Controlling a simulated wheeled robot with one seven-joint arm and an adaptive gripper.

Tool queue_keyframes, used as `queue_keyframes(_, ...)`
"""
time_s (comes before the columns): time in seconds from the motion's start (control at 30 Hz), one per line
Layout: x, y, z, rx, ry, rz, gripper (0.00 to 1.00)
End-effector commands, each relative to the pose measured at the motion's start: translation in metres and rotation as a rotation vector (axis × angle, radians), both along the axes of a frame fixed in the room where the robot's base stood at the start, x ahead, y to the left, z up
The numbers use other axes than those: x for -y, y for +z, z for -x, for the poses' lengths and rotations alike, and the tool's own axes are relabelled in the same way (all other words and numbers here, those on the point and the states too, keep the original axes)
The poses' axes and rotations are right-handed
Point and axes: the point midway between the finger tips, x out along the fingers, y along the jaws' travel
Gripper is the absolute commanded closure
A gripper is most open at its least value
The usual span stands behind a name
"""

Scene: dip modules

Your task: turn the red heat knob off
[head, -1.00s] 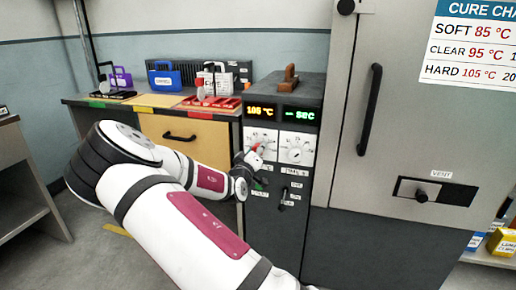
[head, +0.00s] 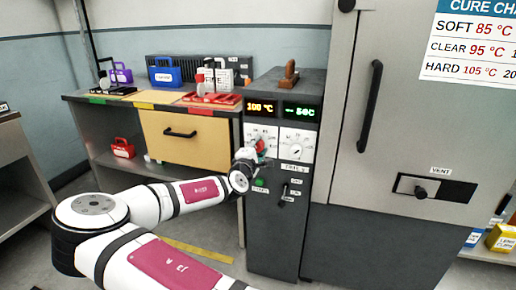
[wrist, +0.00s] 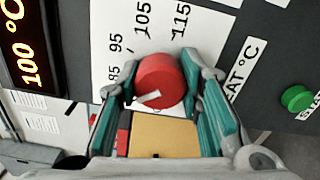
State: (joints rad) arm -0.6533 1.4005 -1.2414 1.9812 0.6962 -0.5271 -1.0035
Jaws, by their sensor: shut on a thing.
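The red heat knob (wrist: 160,79) sits on a white dial plate with numbers from 85 to 115 in the wrist view. A white mark on its face lies toward the lower left. My gripper (wrist: 161,86) is shut on the knob, with a teal-padded finger at each side. In the head view, my gripper (head: 251,154) is at the left dial of the dark control panel, and the red knob (head: 260,146) shows just beyond it. The amber display (head: 261,107) above reads 100 °C.
A second white dial (head: 297,145) is right of the knob. Below are a green button (head: 260,183) and a slider lever (head: 285,192). The large grey door (head: 400,120) stands to the right. A bench with a yellow drawer (head: 185,141) is to the left.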

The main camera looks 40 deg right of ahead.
Motion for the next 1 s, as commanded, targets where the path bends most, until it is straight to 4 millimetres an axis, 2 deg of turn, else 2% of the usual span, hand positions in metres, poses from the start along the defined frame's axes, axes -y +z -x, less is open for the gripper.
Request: queue_keyframes(1.0,0.0004,0.0008,0.0007,-0.734,-0.002,0.57,0.95)
